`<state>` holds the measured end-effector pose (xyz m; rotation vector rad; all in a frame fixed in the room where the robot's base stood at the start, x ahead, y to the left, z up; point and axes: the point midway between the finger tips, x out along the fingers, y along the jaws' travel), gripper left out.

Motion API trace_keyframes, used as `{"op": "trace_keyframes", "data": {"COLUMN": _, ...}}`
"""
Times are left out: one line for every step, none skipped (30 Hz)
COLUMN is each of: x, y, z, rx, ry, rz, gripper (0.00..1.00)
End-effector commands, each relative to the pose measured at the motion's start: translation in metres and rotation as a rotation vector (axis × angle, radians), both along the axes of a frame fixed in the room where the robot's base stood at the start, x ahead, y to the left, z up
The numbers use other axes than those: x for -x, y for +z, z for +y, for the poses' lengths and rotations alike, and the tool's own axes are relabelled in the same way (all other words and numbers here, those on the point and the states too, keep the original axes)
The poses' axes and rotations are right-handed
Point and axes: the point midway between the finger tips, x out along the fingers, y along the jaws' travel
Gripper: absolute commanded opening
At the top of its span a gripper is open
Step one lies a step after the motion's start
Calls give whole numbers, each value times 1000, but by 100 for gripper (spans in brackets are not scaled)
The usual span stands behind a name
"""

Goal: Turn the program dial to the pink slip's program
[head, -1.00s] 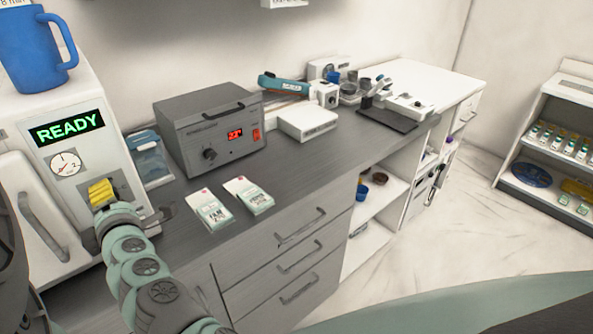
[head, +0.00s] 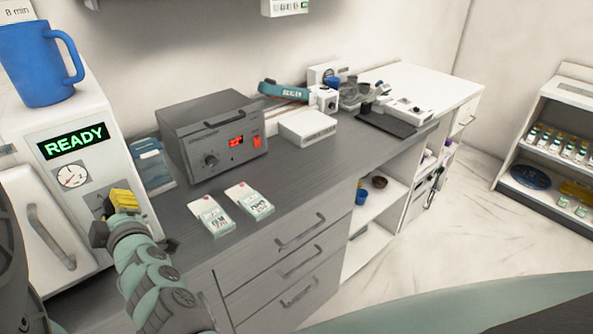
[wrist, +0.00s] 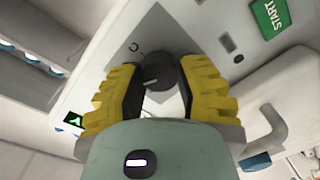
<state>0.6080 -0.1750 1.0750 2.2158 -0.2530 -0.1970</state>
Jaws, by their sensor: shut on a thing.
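The white machine (head: 40,178) with a green READY display (head: 73,142) stands at the left in the head view. My gripper (head: 122,202) is at its front panel, with yellow fingers. In the wrist view my gripper (wrist: 158,78) is shut on the dark round program dial (wrist: 162,73), one finger on each side. A light mark shows on the dial's face. In the head view the gripper hides the dial. Small marks show on the panel around it, too small to read surely. I see no clearly pink slip; a pale slip (head: 17,12) reading "8 min" is at the top left.
A blue mug (head: 35,65) stands on the machine. A green START button (wrist: 270,17) and a door handle (wrist: 268,130) are near the gripper. A grey device (head: 205,135) and two printed packs (head: 211,215) (head: 250,201) lie on the counter to the right.

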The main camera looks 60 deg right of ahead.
Motion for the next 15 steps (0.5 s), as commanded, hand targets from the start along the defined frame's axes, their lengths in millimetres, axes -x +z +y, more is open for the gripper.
{"op": "trace_keyframes", "data": {"x": 1, "y": -2, "z": -2, "rx": -18, "ry": -6, "rz": 2, "gripper": 0}}
{"op": "trace_keyframes", "data": {"x": 1, "y": -2, "z": -2, "rx": -26, "ry": -6, "rz": 0, "gripper": 0}}
{"op": "trace_keyframes", "data": {"x": 1, "y": -2, "z": -2, "rx": -36, "ry": -6, "rz": -3, "gripper": 0}}
{"op": "trace_keyframes", "data": {"x": 1, "y": -2, "z": -2, "rx": -43, "ry": -6, "rz": -4, "gripper": 0}}
{"op": "trace_keyframes", "data": {"x": 0, "y": -2, "z": -2, "rx": -48, "ry": -6, "rz": -6, "gripper": 0}}
{"op": "trace_keyframes", "data": {"x": 0, "y": -2, "z": -1, "rx": -55, "ry": -5, "rz": -7, "gripper": 0}}
{"op": "trace_keyframes", "data": {"x": 0, "y": -3, "z": -1, "rx": -59, "ry": -5, "rz": -8, "gripper": 0}}
{"op": "trace_keyframes", "data": {"x": 0, "y": -3, "z": -1, "rx": -62, "ry": -6, "rz": -9, "gripper": 0}}
{"op": "trace_keyframes", "data": {"x": 0, "y": -3, "z": -1, "rx": -65, "ry": -6, "rz": -10, "gripper": 0}}
{"op": "trace_keyframes", "data": {"x": 0, "y": -3, "z": -1, "rx": -67, "ry": -5, "rz": -9, "gripper": 0}}
{"op": "trace_keyframes", "data": {"x": 0, "y": -3, "z": -1, "rx": -69, "ry": -5, "rz": -10, "gripper": 0}}
{"op": "trace_keyframes", "data": {"x": 0, "y": -3, "z": -1, "rx": -69, "ry": -5, "rz": -10, "gripper": 0}}
{"op": "trace_keyframes", "data": {"x": 0, "y": -3, "z": -1, "rx": -69, "ry": -5, "rz": -10, "gripper": 0}}
{"op": "trace_keyframes", "data": {"x": 0, "y": -3, "z": -1, "rx": -69, "ry": -5, "rz": -10, "gripper": 0}}
{"op": "trace_keyframes", "data": {"x": 0, "y": -3, "z": -1, "rx": -69, "ry": -5, "rz": -10, "gripper": 0}}
